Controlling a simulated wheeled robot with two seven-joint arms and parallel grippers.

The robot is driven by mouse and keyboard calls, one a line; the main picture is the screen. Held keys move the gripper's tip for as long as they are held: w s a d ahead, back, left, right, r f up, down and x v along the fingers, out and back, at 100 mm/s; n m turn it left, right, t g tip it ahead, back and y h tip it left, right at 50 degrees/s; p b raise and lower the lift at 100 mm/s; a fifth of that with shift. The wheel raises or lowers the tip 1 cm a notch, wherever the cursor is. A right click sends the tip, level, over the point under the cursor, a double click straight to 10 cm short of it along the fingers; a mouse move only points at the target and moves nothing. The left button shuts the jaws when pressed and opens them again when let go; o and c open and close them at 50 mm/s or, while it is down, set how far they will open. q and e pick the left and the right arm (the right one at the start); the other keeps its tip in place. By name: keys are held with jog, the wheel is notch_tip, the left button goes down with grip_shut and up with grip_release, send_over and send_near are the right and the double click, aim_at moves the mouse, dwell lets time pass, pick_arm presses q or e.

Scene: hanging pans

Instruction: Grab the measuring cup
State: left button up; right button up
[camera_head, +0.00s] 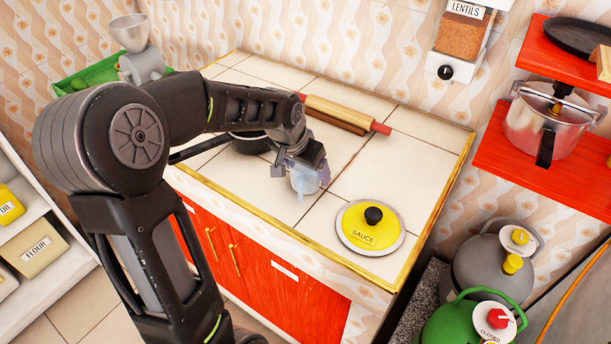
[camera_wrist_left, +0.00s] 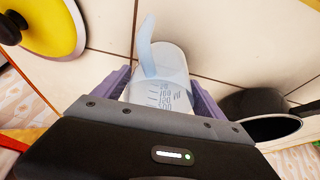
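The measuring cup (camera_head: 306,178) is clear and bluish, over the tiled countertop near its front edge. In the left wrist view the cup (camera_wrist_left: 160,82) shows printed marks and a pale blue handle pointing up the picture. My left gripper (camera_head: 298,172) is at the cup, and its purple fingers (camera_wrist_left: 160,95) stand on either side of it. The fingers are close to the cup's sides; I cannot tell whether they press on it. Whether the cup touches the counter is also unclear. My right gripper is not in view.
A yellow SAUCE lid (camera_head: 370,227) lies right of the cup. A dark pan (camera_head: 250,143) is close on the left, partly hidden by my arm. A rolling pin (camera_head: 345,113) lies at the back. Bare tiles (camera_head: 385,165) lie between rolling pin and lid.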

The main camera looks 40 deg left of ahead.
pick_arm(q)
jog(key=c, duration=1.1)
jog(key=shift+r, duration=0.1)
notch_tip(320, 180, up, 10)
jog(key=shift+f+b, duration=0.1)
jog(key=shift+b, duration=0.2)
